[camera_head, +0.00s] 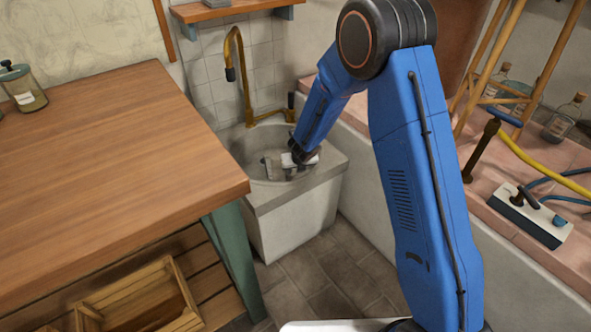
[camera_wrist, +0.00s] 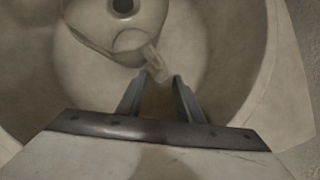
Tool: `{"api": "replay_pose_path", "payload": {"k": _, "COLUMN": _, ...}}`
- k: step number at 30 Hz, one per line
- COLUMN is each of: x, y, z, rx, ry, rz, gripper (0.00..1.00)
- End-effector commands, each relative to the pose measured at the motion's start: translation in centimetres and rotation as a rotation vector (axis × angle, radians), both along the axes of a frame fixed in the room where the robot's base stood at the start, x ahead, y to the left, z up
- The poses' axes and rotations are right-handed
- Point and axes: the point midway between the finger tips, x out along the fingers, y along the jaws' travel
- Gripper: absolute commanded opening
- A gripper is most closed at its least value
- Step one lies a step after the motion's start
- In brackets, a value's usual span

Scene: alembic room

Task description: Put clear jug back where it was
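The clear jug (camera_wrist: 105,42) is inside the sink basin (camera_wrist: 225,75), close to the round drain. It is see-through and its outline is faint, so I cannot tell surely whether it lies on its side. In the head view my gripper (camera_head: 300,157) is over the sink (camera_head: 255,195), and the jug is mostly hidden there.
A brass tap (camera_head: 245,85) rises behind the sink. A wooden worktop (camera_head: 110,140) fills the left, with a labelled glass jar (camera_head: 24,92) at its far edge.

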Motion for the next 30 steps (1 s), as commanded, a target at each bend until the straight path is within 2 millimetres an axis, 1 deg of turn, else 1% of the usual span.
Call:
{"api": "replay_pose_path", "payload": {"k": 4, "x": -0.1, "y": 0.0, "z": 0.2, "rx": 0.0, "ry": 0.0, "rz": -0.001, "gripper": 0.33}}
{"api": "replay_pose_path", "payload": {"k": 8, "x": -0.4, "y": -0.1, "z": 0.8, "rx": 0.001, "ry": -0.001, "rz": -0.001, "gripper": 0.33}}
{"api": "replay_pose_path", "payload": {"k": 30, "x": -3.0, "y": -0.7, "z": 5.8, "rx": 0.0, "ry": -0.003, "rz": -0.001, "gripper": 0.33}}
